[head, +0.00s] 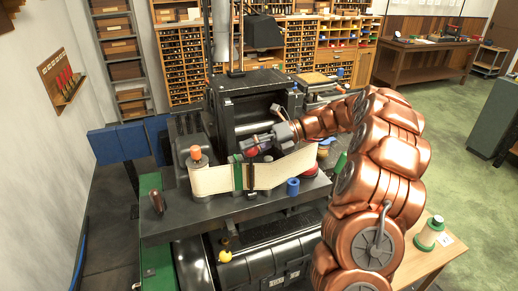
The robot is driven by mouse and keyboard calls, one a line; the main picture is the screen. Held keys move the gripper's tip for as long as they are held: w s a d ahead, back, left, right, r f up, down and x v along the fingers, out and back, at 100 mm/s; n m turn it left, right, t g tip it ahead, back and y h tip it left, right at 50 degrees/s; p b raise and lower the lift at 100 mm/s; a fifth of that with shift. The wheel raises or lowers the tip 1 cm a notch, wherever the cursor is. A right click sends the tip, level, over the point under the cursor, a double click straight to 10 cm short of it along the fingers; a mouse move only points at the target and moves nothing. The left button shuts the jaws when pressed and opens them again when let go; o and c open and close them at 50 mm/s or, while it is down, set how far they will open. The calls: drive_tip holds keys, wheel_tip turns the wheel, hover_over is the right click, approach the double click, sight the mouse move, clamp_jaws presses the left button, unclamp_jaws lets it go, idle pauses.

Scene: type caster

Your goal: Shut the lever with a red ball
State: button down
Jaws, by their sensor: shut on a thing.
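A black type-casting machine (155,229) fills the middle of the head view. My copper-coloured arm reaches in from the right, and my gripper (257,141) is at the machine's front, just above a pale paper band. A small red part (251,151), which looks like the red ball of the lever, shows right at the fingertips. My gripper is shut on it. The fingers partly cover the ball, and the lever's rod is mostly hidden, so I cannot tell its angle.
The pale band (213,180) with a green stripe stands close below my gripper. An orange-topped spool (196,156), a brown knob (157,203), a blue cylinder (293,187) and a yellow ball (225,256) are nearby. A wooden table (452,263) stands at lower right.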

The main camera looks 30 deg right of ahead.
drive_tip(key=shift+f, duration=0.35)
drive_tip(key=c, duration=1)
unclamp_jaws()
drive_tip(key=o, duration=0.4)
drive_tip(key=shift+r, duration=0.15)
drive_tip(key=shift+d+r, duration=0.2)
drive_tip(key=shift+d, duration=0.2)
drive_tip(key=v, duration=0.6)
drive_tip(key=shift+s+d, duration=0.15)
drive_tip(key=shift+d, duration=0.15)
drive_tip(key=shift+a, duration=0.1)
